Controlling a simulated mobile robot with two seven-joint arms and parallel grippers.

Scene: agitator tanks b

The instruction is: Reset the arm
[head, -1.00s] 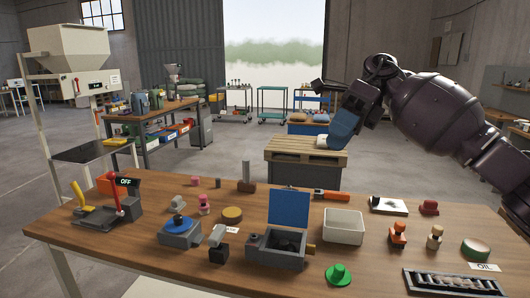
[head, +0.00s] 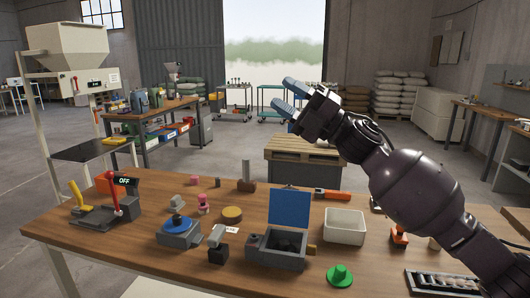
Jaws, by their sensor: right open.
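My right arm comes in from the lower right of the head view. My right gripper (head: 288,100) is raised above and beyond the far side of the wooden workbench (head: 140,240). Its two blue fingers are apart with nothing between them. It points up and to the left and touches nothing. The arm hides part of the bench's right side. My left gripper is not in view.
Below the arm stand a white bin (head: 345,228), a grey box with a raised blue lid (head: 289,209) and an orange-and-black tool (head: 332,194). A green knob (head: 340,276) is near the front. A lever unit (head: 105,212) is at left. A pallet stack (head: 305,148) stands behind.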

